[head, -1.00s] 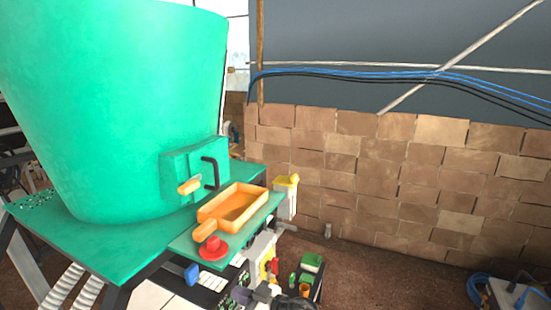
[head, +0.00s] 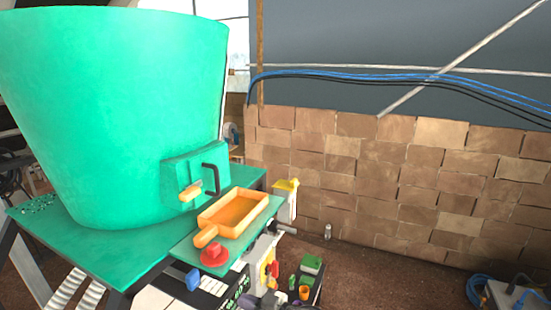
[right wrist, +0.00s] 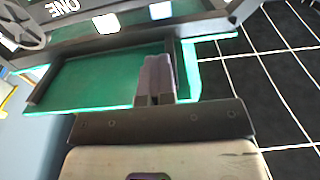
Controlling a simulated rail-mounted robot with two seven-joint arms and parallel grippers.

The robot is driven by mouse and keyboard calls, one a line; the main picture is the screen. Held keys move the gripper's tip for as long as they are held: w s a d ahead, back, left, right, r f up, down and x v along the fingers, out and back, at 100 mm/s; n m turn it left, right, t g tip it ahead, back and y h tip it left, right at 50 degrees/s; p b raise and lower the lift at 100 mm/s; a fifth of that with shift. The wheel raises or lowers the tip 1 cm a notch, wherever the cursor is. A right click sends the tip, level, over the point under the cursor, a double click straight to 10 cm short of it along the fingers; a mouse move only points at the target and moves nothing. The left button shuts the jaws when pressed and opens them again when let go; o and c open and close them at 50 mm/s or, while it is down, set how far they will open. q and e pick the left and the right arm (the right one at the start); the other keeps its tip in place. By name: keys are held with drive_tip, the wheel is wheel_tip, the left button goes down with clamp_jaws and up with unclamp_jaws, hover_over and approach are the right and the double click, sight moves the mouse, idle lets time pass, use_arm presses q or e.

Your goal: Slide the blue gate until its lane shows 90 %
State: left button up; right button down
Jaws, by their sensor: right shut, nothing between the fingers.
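A small blue block (head: 193,279), which looks like the blue gate, sits at the front left edge of a dark panel below the green shelf in the head view. Green lettering (head: 238,298) shows on the panel to its right, too small to read. My right gripper (right wrist: 157,62) is shut and empty in the right wrist view, its two dark fingers pressed together over a green surface (right wrist: 100,82) with a dark rim. In the head view only a part of it may show at the bottom edge. The blue gate is not clear in the wrist view. My left gripper is out of view.
A large green tub (head: 115,110) stands on a green table. In front are an orange tray (head: 205,235) and a red button (head: 214,254). Small coloured parts, including a green box (head: 311,264), crowd the lower middle. Open floor (head: 400,285) lies to the right.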

drive_tip(key=shift+s+d+p, duration=0.25)
drive_tip(key=shift+d+p, duration=0.35)
drive_tip(key=shift+d, duration=0.05)
idle(0.5)
drive_tip(key=c, duration=0.6)
unclamp_jaws()
drive_tip(key=p+v, duration=0.3)
drive_tip(key=v, duration=0.1)
idle(0.6)
